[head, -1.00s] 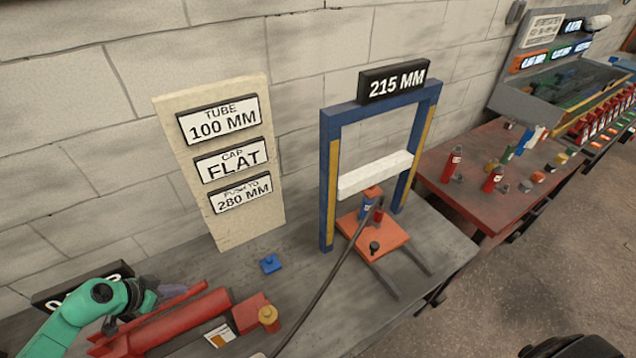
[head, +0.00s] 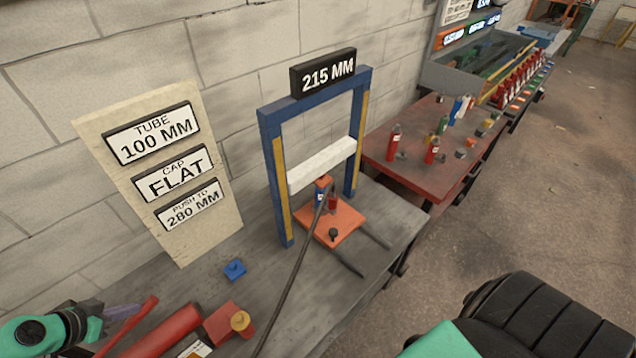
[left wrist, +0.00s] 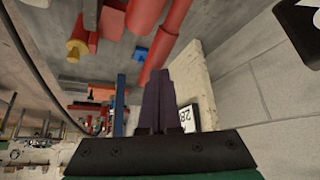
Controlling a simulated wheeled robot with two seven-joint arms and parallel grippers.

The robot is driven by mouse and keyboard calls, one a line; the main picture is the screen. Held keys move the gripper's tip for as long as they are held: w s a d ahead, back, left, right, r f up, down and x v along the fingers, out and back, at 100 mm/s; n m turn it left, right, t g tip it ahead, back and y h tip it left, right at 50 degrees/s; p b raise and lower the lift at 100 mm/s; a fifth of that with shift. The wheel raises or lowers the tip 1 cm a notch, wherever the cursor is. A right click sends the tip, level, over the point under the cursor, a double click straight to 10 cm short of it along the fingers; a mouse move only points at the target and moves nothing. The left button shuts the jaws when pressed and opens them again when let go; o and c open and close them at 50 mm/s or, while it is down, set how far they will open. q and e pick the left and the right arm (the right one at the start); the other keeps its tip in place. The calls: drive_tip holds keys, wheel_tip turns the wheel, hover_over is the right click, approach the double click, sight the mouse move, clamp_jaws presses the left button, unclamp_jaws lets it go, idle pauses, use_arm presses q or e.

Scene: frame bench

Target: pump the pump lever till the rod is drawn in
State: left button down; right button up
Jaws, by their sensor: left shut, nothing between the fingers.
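The red pump lever (head: 141,314) lies along the red pump body (head: 170,335) at the lower left in the head view. My left gripper (head: 137,309) is shut and empty, its fingers close beside the lever; I cannot tell whether they touch it. In the left wrist view the shut dark fingers (left wrist: 157,75) point toward red pump parts. The press frame (head: 272,170) is blue with a white crossbar (head: 322,166). Beneath it a small blue and red cylinder (head: 320,198) stands on an orange plate (head: 338,224). The rod's extension cannot be made out. My right gripper is out of view.
A black hose (head: 292,278) runs from the cylinder toward the bench front. A blue piece (head: 235,269) and a red block with a yellow knob (head: 241,321) are near the pump. A sign board (head: 190,240) stands behind. The display (head: 328,72) reads 215 MM.

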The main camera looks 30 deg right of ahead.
sight(135, 316)
use_arm(q)
wheel_tip(135, 316, down, 9)
drive_tip(key=b, duration=0.5)
drive_tip(key=shift+d+r, duration=0.1)
drive_tip(key=shift+r, duration=0.05)
wheel_tip(135, 316, up, 5)
drive_tip(key=p, duration=0.4)
drive_tip(key=shift+p, duration=0.35)
wheel_tip(135, 316, up, 3)
drive_tip(key=shift+r, duration=0.35)
drive_tip(key=shift+r, duration=2.5)
